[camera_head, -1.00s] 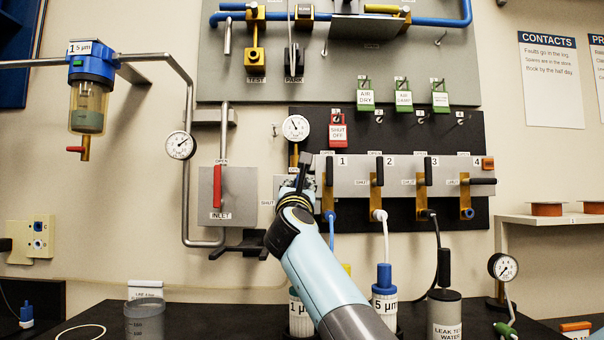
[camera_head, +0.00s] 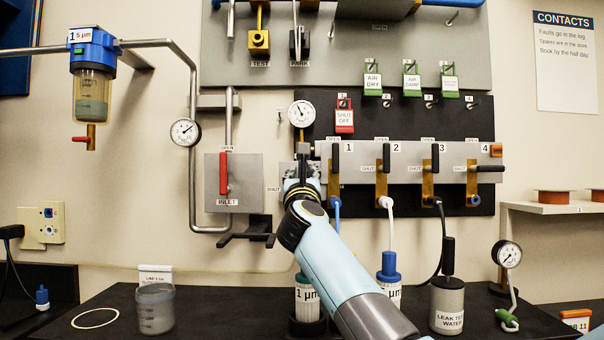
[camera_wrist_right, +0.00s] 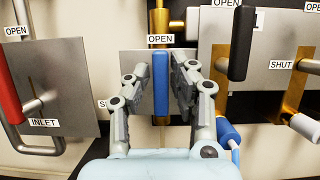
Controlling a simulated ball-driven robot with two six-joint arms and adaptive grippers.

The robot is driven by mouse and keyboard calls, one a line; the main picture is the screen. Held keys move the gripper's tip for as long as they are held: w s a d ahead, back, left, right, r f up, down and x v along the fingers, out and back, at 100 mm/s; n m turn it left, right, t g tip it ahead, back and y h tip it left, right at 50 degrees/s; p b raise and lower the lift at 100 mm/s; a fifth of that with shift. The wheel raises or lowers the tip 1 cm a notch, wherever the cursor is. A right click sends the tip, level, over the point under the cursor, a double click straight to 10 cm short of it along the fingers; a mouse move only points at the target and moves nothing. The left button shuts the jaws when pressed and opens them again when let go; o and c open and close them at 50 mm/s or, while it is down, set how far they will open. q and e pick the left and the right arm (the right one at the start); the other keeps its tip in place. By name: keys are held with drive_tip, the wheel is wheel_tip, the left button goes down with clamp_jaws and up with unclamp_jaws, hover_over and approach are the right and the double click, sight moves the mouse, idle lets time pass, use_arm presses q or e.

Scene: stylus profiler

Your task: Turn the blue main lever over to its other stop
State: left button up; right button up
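The blue main lever (camera_wrist_right: 161,82) stands upright on a grey plate (camera_wrist_right: 133,65) in the right wrist view, its top end just under an OPEN label. My right gripper (camera_wrist_right: 160,88) has one finger on each side of the lever, with a narrow gap showing on the left; the fingers look open around it, and contact on the right side is unclear. In the head view my right gripper (camera_head: 304,160) hides the lever. A SHUT label sits left of the plate, partly covered by a finger in the wrist view. My left gripper is not in view.
The red INLET lever (camera_head: 224,174) is close on the left. The black-handled valve 1 (camera_head: 335,157) is close on the right, with several more valves beyond. A gauge (camera_head: 301,114) sits just above. Bottles and a beaker (camera_head: 155,308) stand on the bench below.

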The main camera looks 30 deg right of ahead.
drive_tip(key=v, duration=1.2)
drive_tip(key=shift+a, duration=0.1)
